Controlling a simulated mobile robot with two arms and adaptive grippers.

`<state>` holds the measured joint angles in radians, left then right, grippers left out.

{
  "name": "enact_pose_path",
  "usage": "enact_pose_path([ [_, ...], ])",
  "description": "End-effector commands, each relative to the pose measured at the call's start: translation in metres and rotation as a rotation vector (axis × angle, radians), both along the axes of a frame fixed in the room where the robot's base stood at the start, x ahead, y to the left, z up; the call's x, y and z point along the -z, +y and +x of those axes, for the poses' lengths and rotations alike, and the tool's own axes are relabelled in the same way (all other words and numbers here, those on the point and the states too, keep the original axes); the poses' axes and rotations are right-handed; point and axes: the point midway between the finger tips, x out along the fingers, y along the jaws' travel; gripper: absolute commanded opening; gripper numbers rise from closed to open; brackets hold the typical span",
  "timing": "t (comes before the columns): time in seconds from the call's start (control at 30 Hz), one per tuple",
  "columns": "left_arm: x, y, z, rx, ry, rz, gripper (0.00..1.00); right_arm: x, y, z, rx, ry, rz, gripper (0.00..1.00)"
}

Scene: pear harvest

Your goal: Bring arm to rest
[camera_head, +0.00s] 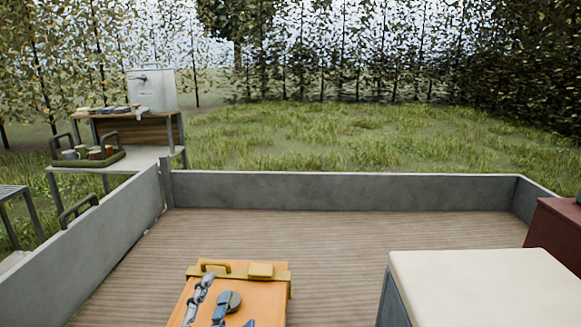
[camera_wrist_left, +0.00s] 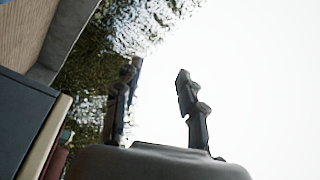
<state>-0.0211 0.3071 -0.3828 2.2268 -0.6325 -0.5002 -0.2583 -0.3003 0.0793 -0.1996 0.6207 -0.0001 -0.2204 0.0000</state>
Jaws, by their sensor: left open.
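My left gripper (camera_head: 217,287) is low in the head view, in front of an orange case (camera_head: 264,300) in that picture. Its two grey fingers are apart with nothing between them. In the left wrist view the gripper (camera_wrist_left: 157,75) shows its fingers spread against bright sky and foliage, also empty. Most of my left arm is out of the head view. My right gripper is in neither view.
A low grey wall (camera_head: 345,188) surrounds the ribbed floor (camera_head: 345,235). A cream-topped box (camera_head: 480,285) stands at lower right, a dark red box (camera_head: 556,240) beyond it. A table (camera_head: 150,155) with a tray of mugs (camera_head: 92,155) stands outside, left. The middle floor is clear.

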Motion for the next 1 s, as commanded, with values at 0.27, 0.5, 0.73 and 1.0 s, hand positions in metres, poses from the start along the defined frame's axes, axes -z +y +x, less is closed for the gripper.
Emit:
enact_pose_path([
  [0.27, 0.171, 0.067, -0.094, -0.326, 0.74, -0.474, 0.4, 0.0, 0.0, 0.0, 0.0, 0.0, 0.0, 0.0],
  [0.5, 0.238, 0.071, -0.188, -0.492, 1.129, -0.654, 0.4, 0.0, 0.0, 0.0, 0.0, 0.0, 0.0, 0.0],
  [0.73, 0.265, 0.065, -0.268, -0.611, 1.41, -0.751, 0.4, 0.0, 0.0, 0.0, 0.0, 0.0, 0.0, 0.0],
  [1.0, 0.337, 0.062, -0.253, -0.626, 1.443, -0.737, 0.4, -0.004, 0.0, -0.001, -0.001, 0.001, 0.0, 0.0],
])
